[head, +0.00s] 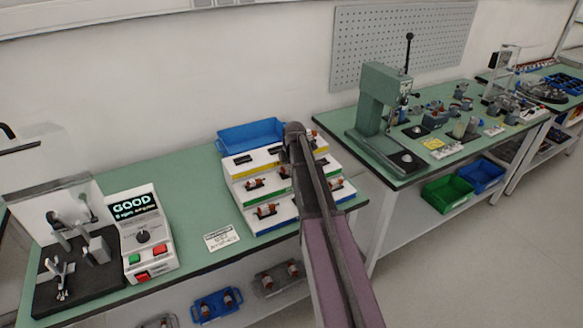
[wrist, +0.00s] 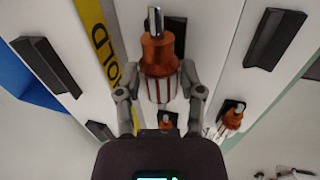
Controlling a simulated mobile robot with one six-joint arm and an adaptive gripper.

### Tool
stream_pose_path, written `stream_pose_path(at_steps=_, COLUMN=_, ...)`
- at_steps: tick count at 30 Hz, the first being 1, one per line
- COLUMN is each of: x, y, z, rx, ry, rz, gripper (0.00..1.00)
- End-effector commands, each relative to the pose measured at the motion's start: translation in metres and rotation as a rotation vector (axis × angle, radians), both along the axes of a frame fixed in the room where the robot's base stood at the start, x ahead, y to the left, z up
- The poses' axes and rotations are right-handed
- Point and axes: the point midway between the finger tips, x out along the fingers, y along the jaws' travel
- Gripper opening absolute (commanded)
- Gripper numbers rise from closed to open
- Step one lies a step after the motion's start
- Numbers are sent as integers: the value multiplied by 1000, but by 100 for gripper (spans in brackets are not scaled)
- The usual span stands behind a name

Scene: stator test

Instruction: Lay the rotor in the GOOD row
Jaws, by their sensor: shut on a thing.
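My gripper (wrist: 158,88) is shut on a rotor (wrist: 158,55) with copper windings and a bright steel shaft, seen in the wrist view. It is over the stepped rack (head: 262,228); whether the rotor touches the rack cannot be told. In the head view, the rack has a yellow-striped top row, a green-striped middle row (head: 279,194) and a blue-striped bottom row. Its labels are unreadable there, so GOOD cannot be confirmed by lettering. My arm hides the gripper and part of the rack's right side.
Empty black cradles (wrist: 275,38) show nearby. A blue bin (head: 250,136) is behind the rack. The tester (head: 147,235) at left reads GOOD.

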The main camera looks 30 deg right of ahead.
Motion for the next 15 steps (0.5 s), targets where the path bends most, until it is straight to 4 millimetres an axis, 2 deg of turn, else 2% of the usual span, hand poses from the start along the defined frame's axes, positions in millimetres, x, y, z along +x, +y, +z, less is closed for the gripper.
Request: stream_pose_path(at_steps=15, x=0, y=0, z=-4, rx=0, ry=0, rz=0, gripper=0)
